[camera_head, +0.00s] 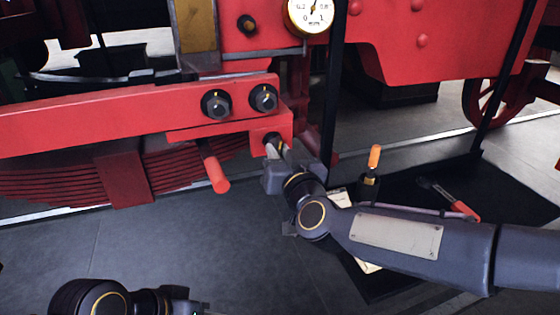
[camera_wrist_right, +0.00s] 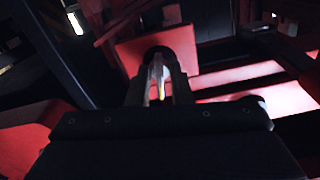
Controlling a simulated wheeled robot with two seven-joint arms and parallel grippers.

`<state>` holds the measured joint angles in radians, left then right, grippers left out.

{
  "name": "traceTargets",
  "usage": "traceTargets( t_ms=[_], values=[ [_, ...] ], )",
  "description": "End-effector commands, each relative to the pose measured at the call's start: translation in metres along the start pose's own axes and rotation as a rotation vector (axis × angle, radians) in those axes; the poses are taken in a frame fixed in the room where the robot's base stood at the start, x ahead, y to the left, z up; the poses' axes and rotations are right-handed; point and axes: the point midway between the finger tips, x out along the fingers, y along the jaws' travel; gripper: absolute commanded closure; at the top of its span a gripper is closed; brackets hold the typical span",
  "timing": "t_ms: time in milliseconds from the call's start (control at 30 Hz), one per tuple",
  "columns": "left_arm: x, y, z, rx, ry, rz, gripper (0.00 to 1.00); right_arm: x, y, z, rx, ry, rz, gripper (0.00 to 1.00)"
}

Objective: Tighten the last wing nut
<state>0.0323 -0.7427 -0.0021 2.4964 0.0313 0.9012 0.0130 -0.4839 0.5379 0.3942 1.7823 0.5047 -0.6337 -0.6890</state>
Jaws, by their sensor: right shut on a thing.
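In the wrist view, my right gripper (camera_wrist_right: 160,78) is shut on a small part with a yellow mark, apparently the wing nut (camera_wrist_right: 159,88), against the red block. The fingers hide most of it. My left arm shows at the bottom left, its gripper (camera_head: 185,300) cut by the edge, so its jaws cannot be read.
A red-handled lever (camera_head: 215,170) hangs below the beam, left of my right gripper. A dark mat (camera_head: 510,195) on the right holds an orange-handled tool (camera_head: 374,158) and a red-handled tool (camera_head: 450,200). A gauge (camera_head: 309,14) is above. The grey floor at lower left is clear.

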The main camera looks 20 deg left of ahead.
Motion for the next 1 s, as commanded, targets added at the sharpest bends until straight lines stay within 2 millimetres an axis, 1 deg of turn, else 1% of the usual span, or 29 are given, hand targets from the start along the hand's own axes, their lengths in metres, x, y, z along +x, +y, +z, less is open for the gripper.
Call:
traceTargets(
  t_ms=[33, 200, 1000],
  values=[
    [0.006, -0.003, 0.003, 0.0, 0.0, 0.0, 0.64, 0.0, 0.001, 0.004, 0.044, -0.001, 0.0, 1.0],
    [0.015, -0.007, 0.007, 0.0, 0.0, 0.0, 0.64, 0.0, 0.001, 0.004, 0.206, -0.001, 0.001, 1.0],
    [0.05, -0.023, 0.025, 0.0, 0.0, 0.0, 0.64, 0.0, -0.002, 0.003, 0.965, -0.005, 0.0, 1.0]
  ],
)
